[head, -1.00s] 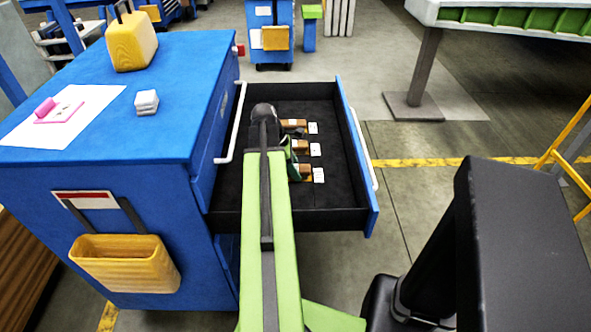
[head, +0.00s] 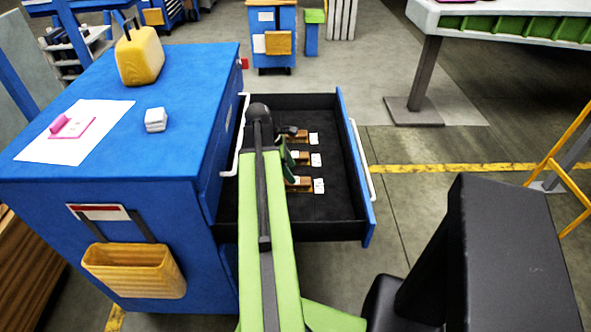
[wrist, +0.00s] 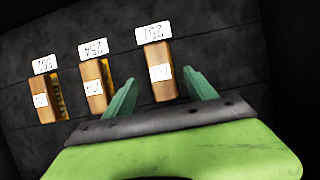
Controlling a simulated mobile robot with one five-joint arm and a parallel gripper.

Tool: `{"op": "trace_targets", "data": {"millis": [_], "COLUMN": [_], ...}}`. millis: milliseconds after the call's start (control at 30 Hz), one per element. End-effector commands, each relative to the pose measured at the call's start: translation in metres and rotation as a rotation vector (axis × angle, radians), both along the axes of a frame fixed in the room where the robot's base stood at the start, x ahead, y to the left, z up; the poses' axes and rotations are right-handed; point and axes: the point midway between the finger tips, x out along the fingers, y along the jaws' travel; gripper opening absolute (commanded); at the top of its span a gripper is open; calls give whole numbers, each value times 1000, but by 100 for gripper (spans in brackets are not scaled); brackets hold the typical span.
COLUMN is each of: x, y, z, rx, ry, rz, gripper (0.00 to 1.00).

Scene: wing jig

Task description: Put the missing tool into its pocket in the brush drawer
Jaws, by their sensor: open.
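The open brush drawer (head: 337,222) has a dark lining and juts right from the blue cabinet. Three brown block-like tools lie in it in a row, each beside a white number label. In the wrist view they are a left tool (wrist: 43,103), a middle tool (wrist: 93,85) and a right tool (wrist: 158,72). My gripper (wrist: 160,78) is open over the drawer, its green fingers on either side of the right tool; I cannot tell whether they touch it. In the head view my arm hides part of the drawer. I cannot identify an empty pocket.
The cabinet top (head: 180,75) holds a yellow case (head: 138,58), a small white stack (head: 156,120) and a pink item (head: 62,124) on white paper. A yellow bin (head: 134,272) hangs on its front. Open floor lies right of the drawer.

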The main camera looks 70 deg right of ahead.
Motion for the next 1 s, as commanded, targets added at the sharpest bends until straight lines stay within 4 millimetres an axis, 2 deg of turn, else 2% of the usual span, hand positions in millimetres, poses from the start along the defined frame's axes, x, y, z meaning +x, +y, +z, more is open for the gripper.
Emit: {"op": "trace_targets", "data": {"millis": [33,100,300,400,567,900,1000], "x": [5,11,27,33,38,39,39], "y": [2,4,10,13,15,15,15], "z": [25,41,81,94,103,102,114], "rx": [0,0,0,0,0,0,0], "ry": [0,0,0,0,0,0,0], "rz": [2,2,1,1,0,-1,-1], "gripper": [65,65,65,65,65,65,65]}}
